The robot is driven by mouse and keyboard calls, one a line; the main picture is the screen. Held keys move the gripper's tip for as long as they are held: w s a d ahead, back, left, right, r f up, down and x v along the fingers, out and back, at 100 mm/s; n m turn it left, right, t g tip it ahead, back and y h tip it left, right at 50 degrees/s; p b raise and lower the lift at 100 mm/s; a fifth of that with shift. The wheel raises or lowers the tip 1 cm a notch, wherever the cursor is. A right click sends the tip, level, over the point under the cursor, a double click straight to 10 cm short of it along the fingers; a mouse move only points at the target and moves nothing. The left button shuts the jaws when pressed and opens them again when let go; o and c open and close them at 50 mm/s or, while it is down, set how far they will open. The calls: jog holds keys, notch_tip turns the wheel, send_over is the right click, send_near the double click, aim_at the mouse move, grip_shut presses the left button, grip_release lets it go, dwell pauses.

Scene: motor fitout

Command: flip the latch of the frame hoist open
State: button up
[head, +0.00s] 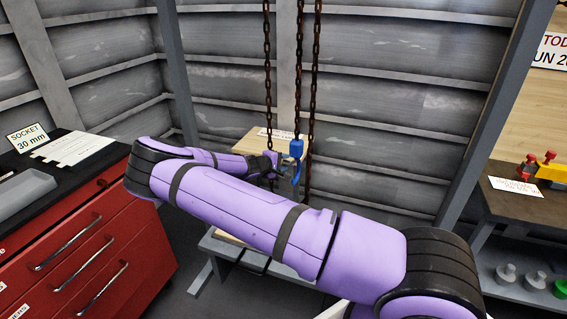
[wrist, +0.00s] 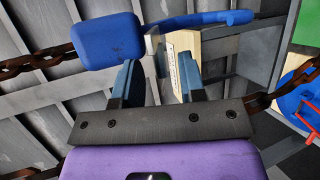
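The frame hoist's blue hook block (head: 296,148) hangs on a rusty chain in the middle of the head view, with the blue hook below it. In the wrist view the blue block (wrist: 107,40) is at upper left and the curved blue hook (wrist: 205,19) runs to the right. A small light-grey piece, seemingly the latch (wrist: 153,43), sits beside the block at the hook's mouth. My gripper (wrist: 160,72) is open, its two fingers apart just below this piece. I cannot tell whether a finger touches it. In the head view my gripper (head: 273,160) is just left of the hook, partly hidden.
Rusty chains (head: 267,80) hang around the hook. A wooden-topped table (head: 242,147) stands behind it. A red tool cabinet (head: 80,245) is on the left, and a dark bench (head: 520,200) with a red and yellow item (head: 540,166) is on the right.

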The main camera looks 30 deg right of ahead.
jog(key=v, duration=1)
jog(key=shift+s+a, duration=0.1)
jog(key=shift+a, duration=0.1)
